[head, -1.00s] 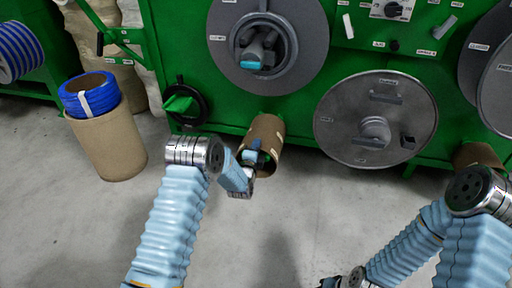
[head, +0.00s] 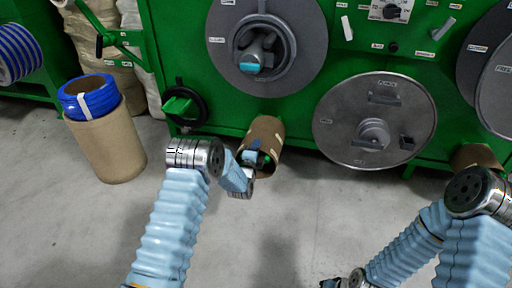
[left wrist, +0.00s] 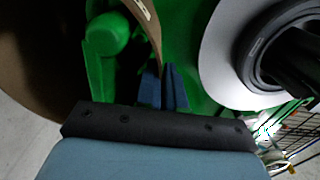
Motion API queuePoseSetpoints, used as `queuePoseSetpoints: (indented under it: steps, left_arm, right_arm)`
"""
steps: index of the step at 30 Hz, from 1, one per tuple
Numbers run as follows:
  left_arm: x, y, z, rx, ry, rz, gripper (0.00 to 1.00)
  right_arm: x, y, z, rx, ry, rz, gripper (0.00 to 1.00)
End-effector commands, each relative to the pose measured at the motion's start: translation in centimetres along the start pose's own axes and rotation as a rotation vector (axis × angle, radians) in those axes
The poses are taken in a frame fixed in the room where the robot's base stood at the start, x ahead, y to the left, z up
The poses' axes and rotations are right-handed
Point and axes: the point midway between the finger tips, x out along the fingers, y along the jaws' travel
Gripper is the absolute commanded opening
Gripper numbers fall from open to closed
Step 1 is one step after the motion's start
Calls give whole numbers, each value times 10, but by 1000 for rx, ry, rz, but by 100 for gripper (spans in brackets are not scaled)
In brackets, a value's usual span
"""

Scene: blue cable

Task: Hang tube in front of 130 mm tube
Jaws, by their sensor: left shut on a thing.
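A brown cardboard tube (head: 266,130) sticks out from the lower front of the green machine, below the large grey disc, its open end towards me. My left gripper (head: 258,158) is at that open end, shut on the tube's wall. In the left wrist view, my left gripper's blue fingertips (left wrist: 165,88) close around the thin edge of the tube (left wrist: 148,25). A green bar with a rounded end (left wrist: 108,38) shows inside the tube's mouth; its contact with the tube is hidden. My right gripper (head: 338,284) is partly cut off at the bottom edge, its jaws unclear.
The green machine (head: 310,135) carries a grey disc (head: 305,60) and a round metal plate (head: 335,115). A brown drum (head: 107,150) with a blue coil (head: 90,97) stands left. Another brown tube (head: 476,156) shows at right. The grey floor between is clear.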

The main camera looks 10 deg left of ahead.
Motion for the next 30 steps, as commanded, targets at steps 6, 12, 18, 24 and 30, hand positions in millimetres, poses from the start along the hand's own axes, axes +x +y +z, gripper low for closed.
queuePoseSetpoints:
  steps: [6, 12, 18, 24, 30]
  left_arm:
    - [0, 0, 0, 0, 0, -1, 0]
    - [0, 1, 0, 0, 0, -1, 0]
    - [0, 4, 0, 0, 0, -1, 0]
    - [0, 8, 0, 0, 0, -1, 0]
    - [0, 10, 0, 0, 0, -1, 0]
  right_arm:
    - [0, 0, 0, 0, 0, 0, 43]
    - [0, 0, 0, 0, 0, 0, 43]
    - [0, 0, 0, 0, 0, 0, 43]
    - [0, 0, 0, 0, 0, 0, 43]
    - [0, 0, 0, 0, 0, 0, 43]
